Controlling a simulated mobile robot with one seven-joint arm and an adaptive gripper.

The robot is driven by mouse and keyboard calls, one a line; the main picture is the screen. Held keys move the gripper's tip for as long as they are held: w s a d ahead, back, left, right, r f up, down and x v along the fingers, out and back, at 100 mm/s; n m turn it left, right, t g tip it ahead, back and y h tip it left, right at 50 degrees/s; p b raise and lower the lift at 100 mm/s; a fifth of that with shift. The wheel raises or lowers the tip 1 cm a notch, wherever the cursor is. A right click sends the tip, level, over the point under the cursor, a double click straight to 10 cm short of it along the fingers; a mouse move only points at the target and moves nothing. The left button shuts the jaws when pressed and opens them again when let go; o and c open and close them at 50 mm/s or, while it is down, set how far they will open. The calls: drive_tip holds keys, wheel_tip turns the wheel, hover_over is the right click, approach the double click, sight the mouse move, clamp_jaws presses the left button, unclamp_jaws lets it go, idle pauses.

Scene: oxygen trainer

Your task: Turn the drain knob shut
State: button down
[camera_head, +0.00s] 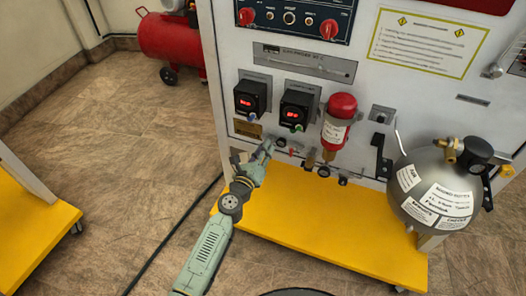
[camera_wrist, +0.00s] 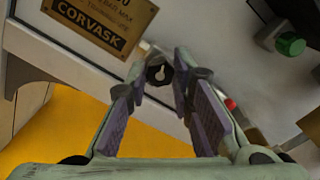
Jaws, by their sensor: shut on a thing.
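The drain knob is a small dark round knob with a pale mark on its face. It shows in the wrist view (camera_wrist: 158,75) between my fingertips, low on the white panel beside a brass CORVASK plate. My gripper (camera_wrist: 160,80) is shut on it, one finger on each side. In the head view my gripper (camera_head: 267,146) reaches up to the panel's lower left edge. There the knob is small and partly covered by the fingers, so its turn angle cannot be told.
Two black digital gauges (camera_head: 251,98) sit above. A red-topped filter (camera_head: 339,120) hangs to the right. A silver gas tank (camera_head: 435,190) stands further right. A yellow base (camera_head: 330,228) lies below. A red compressor (camera_head: 170,38) is at the back left. The floor to the left is mostly clear.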

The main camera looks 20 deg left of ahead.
drive_tip(key=shift+m+b, duration=0.4)
drive_tip(key=shift+m, duration=1.6)
drive_tip(key=c, duration=1.4)
unclamp_jaws()
wheel_tip(320, 180, up, 10)
